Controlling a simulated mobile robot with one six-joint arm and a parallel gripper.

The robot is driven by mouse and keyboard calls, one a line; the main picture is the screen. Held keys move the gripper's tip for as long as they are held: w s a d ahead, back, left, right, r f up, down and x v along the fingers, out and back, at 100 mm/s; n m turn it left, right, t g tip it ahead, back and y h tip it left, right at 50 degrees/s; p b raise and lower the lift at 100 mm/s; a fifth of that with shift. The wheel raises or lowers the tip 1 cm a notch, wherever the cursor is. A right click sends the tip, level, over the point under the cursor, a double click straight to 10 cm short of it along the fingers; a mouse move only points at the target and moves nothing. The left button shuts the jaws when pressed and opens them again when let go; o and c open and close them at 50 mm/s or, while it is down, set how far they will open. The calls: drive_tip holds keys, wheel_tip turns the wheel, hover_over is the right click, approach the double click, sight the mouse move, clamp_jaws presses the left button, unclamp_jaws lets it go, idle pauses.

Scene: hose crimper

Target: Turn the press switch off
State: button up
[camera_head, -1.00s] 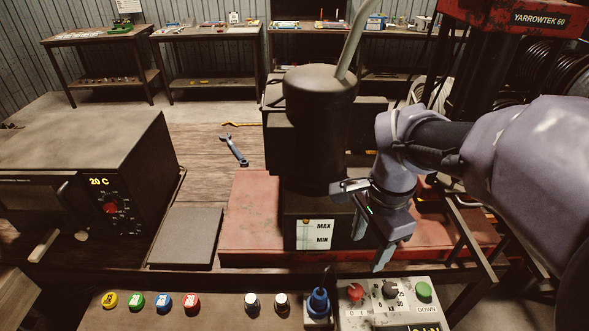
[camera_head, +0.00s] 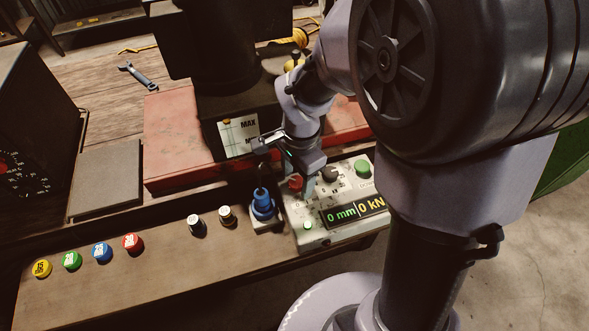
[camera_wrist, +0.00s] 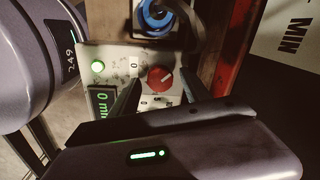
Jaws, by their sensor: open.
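The press control box (camera_head: 340,232) stands at the table's front edge. Its display (camera_head: 354,213) is lit and reads 0 mm and 0 kN. The red rotary switch (camera_wrist: 160,79) has a white pointer mark angled up and right in the wrist view. In the head view the red switch (camera_head: 295,183) is partly hidden by my gripper (camera_head: 305,190). My gripper (camera_wrist: 160,66) is open, its fingers on either side of the red switch in the picture. I cannot tell whether they touch it.
A blue plug or connector (camera_head: 262,205) stands just left of the box. A black knob (camera_head: 329,174) and green DOWN button (camera_head: 362,167) are on the box's far side. The red press base (camera_head: 185,140) lies behind.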

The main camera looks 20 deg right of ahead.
drive_tip(key=shift+c, duration=0.3)
clamp_jaws()
drive_tip(key=n+p, duration=0.1)
drive_tip(key=n, duration=0.3)
drive_tip(key=shift+r+n+p, duration=0.1)
drive_tip(key=shift+n+p, duration=0.2)
drive_tip(key=shift+n, duration=0.1)
drive_tip(key=n+p, duration=0.1)
drive_tip(key=n, duration=0.3)
drive_tip(key=shift+n, duration=0.3)
drive_tip(key=n+p, duration=0.1)
drive_tip(key=n, duration=0.3)
drive_tip(key=shift+w+g+p, duration=0.1)
drive_tip(key=shift+g+p, duration=0.2)
drive_tip(key=shift+p, duration=0.1)
drive_tip(key=shift+n+p, duration=0.6)
drive_tip(key=shift+n, duration=1.7)
